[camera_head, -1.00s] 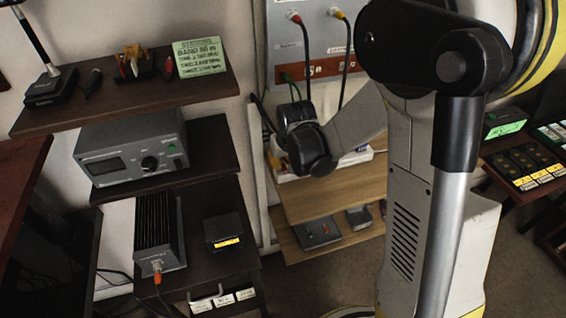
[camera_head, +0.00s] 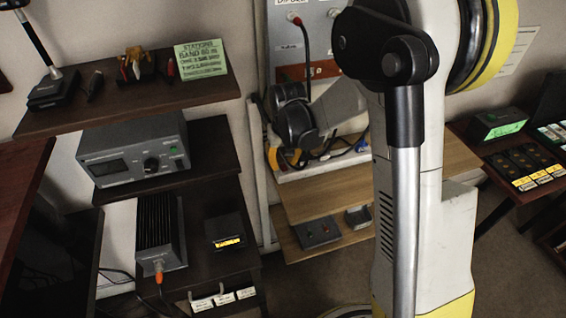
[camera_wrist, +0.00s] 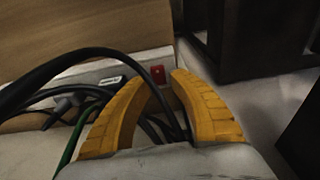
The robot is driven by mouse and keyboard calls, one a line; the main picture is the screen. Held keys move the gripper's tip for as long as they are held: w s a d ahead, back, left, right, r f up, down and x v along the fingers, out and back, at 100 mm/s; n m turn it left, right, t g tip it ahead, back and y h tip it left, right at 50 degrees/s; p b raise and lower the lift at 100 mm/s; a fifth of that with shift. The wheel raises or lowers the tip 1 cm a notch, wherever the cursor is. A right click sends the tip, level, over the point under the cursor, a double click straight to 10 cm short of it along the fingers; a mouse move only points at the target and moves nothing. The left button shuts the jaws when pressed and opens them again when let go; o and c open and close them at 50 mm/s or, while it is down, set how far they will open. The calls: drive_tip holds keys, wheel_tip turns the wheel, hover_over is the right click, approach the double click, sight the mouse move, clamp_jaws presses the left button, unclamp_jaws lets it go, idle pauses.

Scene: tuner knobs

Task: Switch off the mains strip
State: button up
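The mains strip is a long white bar with plugs and cables along it. In the wrist view the strip (camera_wrist: 113,72) runs along the foot of a wooden panel, and its red switch (camera_wrist: 157,74) sits near its right end. My gripper (camera_wrist: 163,80) has two yellow fingers with a narrow gap between their tips, and the red switch shows just beyond that gap. Whether the tips touch the strip I cannot tell. In the head view the strip (camera_head: 345,160) is partly hidden by my arm, and my gripper's yellow fingers (camera_head: 283,157) show at its left end.
A thick black cable (camera_wrist: 75,62) and a green cable (camera_wrist: 78,135) loop close to my fingers. A dark box-like frame (camera_wrist: 235,35) stands right of the strip. A wooden shelf (camera_head: 330,190) lies below, and a dark rack with a grey radio (camera_head: 135,150) stands left.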

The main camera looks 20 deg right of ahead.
sight(285, 169)
wheel_tip(285, 169, up, 12)
drive_tip(key=s, duration=0.1)
drive_tip(key=shift+s+f, duration=0.15)
drive_tip(key=shift+s, duration=0.15)
